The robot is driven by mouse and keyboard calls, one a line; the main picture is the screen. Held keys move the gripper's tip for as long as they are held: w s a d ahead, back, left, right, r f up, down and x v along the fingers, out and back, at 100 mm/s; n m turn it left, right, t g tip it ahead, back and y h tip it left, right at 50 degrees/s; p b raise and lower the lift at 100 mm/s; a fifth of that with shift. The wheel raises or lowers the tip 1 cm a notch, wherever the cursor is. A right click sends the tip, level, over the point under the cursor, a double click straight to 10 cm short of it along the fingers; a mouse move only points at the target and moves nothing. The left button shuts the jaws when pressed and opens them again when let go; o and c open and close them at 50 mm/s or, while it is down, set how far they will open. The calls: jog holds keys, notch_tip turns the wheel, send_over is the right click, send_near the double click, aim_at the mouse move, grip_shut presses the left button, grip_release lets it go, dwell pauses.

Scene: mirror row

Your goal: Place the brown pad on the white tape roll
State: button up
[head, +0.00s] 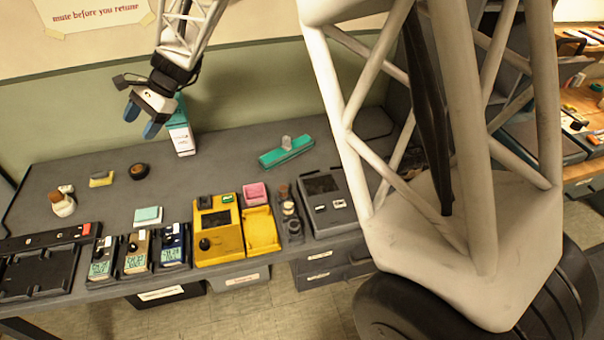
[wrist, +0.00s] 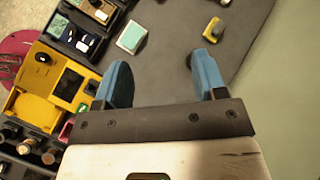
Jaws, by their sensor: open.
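My gripper (head: 141,121) is open and empty, raised above the back of the grey bench. In the wrist view its two blue fingers stand wide apart (wrist: 160,65), with bare bench between them. A small white rounded object with a brown piece (head: 66,189) at its top stands at the bench's left side. It may be the white tape roll (head: 64,208) with the brown pad, but I cannot tell surely. A dark round roll (head: 138,171) with a tan centre lies below and near my gripper.
A yellow block (head: 101,180) and a pale teal pad (head: 148,215) lie nearby. A white-teal carton (head: 182,138) stands just right of my gripper. Meters, a yellow device (head: 218,240) and a grey device (head: 327,205) line the front edge. A green bar (head: 286,153) lies farther right.

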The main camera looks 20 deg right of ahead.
jog(key=s+d+r+n+t+h, duration=0.2)
jog(key=s+d+r, duration=0.2)
jog(key=s+d, duration=0.55)
jog(key=s+d+r+n+t+h, duration=0.1)
jog(key=s+d+r+n+h, duration=0.15)
jog(key=s+d, duration=0.7)
jog(key=s+d+n+t+h, duration=0.2)
jog(key=s+d+n+h, duration=0.1)
jog(key=s+d, duration=1.3)
jog(key=shift+s+d+f+n+t+h, duration=0.4)
jog(key=shift+d+h, duration=0.25)
jog(key=shift+d, duration=1.4)
